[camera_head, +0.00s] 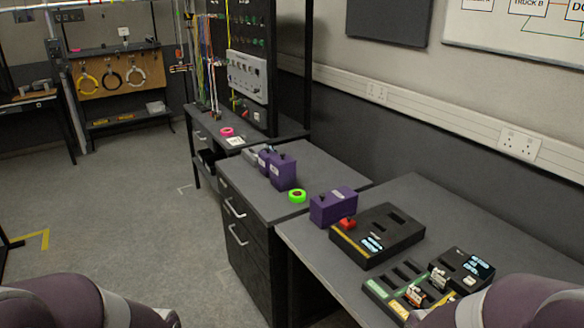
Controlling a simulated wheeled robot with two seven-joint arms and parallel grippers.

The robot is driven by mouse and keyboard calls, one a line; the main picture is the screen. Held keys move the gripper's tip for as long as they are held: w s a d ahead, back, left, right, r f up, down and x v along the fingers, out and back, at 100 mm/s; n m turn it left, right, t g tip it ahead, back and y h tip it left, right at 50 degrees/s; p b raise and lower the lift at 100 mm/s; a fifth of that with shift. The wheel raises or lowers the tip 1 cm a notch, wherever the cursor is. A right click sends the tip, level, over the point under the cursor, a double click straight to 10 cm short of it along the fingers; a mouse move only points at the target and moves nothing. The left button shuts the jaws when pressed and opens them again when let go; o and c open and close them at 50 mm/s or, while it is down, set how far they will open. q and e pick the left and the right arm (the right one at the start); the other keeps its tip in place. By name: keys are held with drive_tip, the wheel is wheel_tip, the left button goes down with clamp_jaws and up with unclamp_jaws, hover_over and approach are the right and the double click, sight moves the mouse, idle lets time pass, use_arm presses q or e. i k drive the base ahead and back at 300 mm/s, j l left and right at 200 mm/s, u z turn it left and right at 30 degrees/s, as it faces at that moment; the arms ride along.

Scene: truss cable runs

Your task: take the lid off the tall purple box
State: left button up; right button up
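A tall purple box (282,173) stands upright on the middle drawer desk, with a small dark piece on top. A smaller purple box (265,160) is just behind it to the left. A wider purple box (333,207) sits at the left edge of the nearer desk, also with a dark piece on top. The line between lid and box is too small to make out. Neither of my grippers shows; only my arm links are in view, at the bottom left and bottom right corners, far from the boxes.
A green tape roll (297,196) lies beside the tall box. The nearer desk (436,203) holds a black device (377,236) with a red part and a tray of small parts (412,289). A pink tape roll (227,132) lies farther back. The floor (135,220) at left is open.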

sight(281, 159)
drive_tip(key=i+z, duration=0.1)
drive_tip(key=z, duration=0.35)
drive_tip(key=j+z, duration=0.15)
drive_tip(key=z, duration=0.25)
drive_tip(key=i+j+z, duration=0.1)
drive_tip(key=z, duration=0.35)
drive_tip(key=j+z, duration=0.2)
drive_tip(key=z, duration=0.25)
